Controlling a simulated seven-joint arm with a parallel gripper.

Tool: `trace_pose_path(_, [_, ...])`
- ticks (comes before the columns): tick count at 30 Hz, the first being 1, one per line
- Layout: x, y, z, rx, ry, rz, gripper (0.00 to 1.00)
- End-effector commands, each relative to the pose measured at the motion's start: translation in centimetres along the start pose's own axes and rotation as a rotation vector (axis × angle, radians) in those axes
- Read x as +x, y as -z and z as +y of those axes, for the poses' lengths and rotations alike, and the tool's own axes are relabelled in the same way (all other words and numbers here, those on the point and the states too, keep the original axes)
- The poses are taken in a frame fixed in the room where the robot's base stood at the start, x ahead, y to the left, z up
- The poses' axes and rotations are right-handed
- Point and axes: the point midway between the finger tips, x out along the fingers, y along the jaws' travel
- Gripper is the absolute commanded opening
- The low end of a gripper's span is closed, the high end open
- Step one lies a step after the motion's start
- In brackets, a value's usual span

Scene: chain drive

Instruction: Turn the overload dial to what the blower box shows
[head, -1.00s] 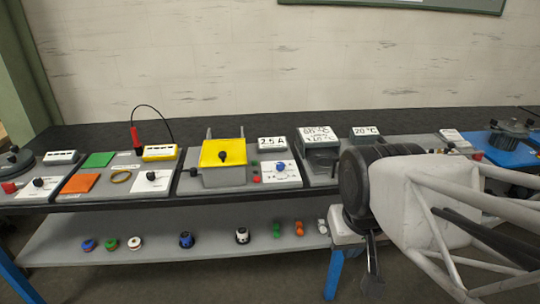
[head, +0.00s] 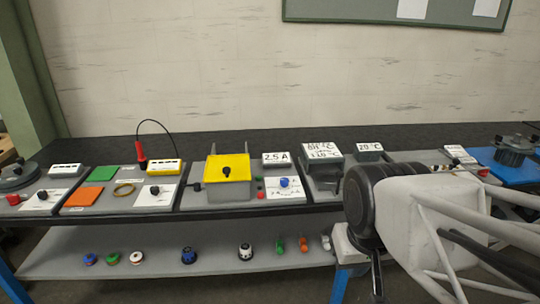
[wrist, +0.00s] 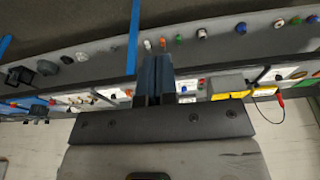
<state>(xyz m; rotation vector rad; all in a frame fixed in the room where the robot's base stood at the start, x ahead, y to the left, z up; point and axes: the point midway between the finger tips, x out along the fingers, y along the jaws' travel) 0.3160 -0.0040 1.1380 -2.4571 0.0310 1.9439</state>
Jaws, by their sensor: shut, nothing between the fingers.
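In the head view, a white plate carries a blue dial (head: 284,182) with markings too small to read. Behind it a small display box reads 2.5 A (head: 276,159). A yellow-topped box (head: 228,168) with a black knob stands just left of the dial. A grey box with a white label (head: 322,152) stands to the right; its text is partly unreadable. I cannot tell which box is the blower box. My gripper shows in the wrist view (wrist: 154,65), shut and empty, apart from the dial. In the head view my arm hides its fingertips.
A display reading 20 °C (head: 369,147) stands right of the labelled box. Other plates with dials line the bench to the left, with a red probe (head: 141,153) on a cable. A lower shelf (head: 170,264) holds several loose knobs. My arm covers the bench's right part.

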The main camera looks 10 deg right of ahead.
Motion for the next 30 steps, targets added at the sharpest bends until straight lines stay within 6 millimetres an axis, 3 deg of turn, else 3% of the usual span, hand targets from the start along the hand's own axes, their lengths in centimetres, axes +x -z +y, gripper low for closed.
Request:
trace_pose_path(6, [0.0,0.0,0.0,0.0,0.0,0.0,0.03])
trace_pose_path(13, [-0.1,0.7,-0.1,0.018,0.004,-0.003,0.38])
trace_pose_path(18, [-0.2,2.5,-0.2,0.074,0.016,-0.012,0.63])
trace_pose_path(30, [0.0,10.5,-0.9,0.318,0.064,-0.051,0.63])
